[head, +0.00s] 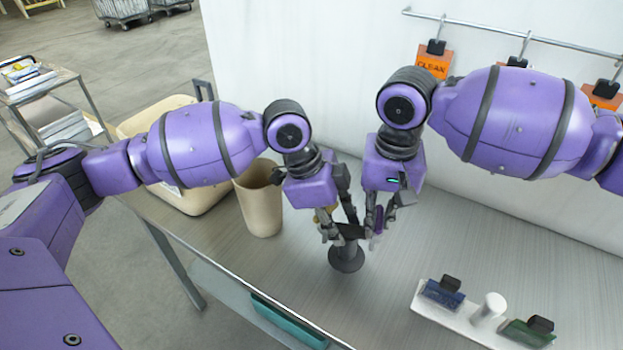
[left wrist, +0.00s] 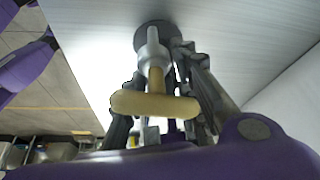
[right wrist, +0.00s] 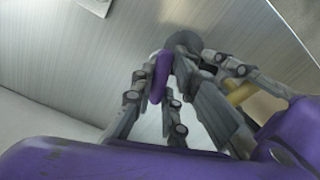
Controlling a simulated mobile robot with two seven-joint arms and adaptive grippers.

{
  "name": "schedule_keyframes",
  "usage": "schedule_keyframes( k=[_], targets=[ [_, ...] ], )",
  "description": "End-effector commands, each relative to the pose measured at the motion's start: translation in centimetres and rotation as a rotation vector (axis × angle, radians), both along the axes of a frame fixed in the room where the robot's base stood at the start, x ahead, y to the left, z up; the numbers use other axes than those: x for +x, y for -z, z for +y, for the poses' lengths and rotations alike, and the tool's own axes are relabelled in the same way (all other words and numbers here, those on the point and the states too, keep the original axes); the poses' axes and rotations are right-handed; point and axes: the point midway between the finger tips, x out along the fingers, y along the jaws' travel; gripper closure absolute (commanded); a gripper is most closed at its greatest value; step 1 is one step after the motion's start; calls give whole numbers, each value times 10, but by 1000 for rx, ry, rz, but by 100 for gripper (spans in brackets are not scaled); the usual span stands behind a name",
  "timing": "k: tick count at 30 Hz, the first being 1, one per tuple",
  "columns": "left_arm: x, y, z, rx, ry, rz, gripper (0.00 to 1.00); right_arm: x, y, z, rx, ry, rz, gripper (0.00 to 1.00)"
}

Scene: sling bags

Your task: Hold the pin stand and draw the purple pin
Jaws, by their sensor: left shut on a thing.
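The pin stand (head: 346,258) has a round dark base on the table, and its upper part is largely hidden by my grippers. My left gripper (head: 340,236) is shut on the stand from the left. A tan T-shaped handle (left wrist: 155,105) sits in a grey socket between its fingers in the left wrist view. The purple pin (right wrist: 160,76) shows its rounded handle on the stand's other side; it also shows in the head view (head: 378,220). My right gripper (head: 374,236) has its fingers apart, one on each side of the purple handle. Contact cannot be made out.
A tan bin (head: 259,205) stands left of the stand. A white rack (head: 462,318) with small boards and a white cylinder lies at the table's front right. Orange tags (head: 434,63) hang from a rail on the back wall. The table between stand and rack is clear.

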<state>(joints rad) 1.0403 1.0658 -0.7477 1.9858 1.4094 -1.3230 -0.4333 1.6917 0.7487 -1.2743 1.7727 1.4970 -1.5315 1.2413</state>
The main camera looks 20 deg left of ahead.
Motion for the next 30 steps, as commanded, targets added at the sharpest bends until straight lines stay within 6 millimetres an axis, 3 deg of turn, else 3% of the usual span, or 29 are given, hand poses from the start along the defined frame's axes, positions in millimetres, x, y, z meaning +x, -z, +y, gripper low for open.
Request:
schedule_keyframes(
  k=[10, 30],
  targets=[
    [2, -3, -1, -1, 1, -5, 100, 0, -3, 0, 0, 0, -2, 100],
    [1, -3, -1, -1, 1, -5, 100, 0, -29, 0, 0, 0, -1, 100]
  ],
)
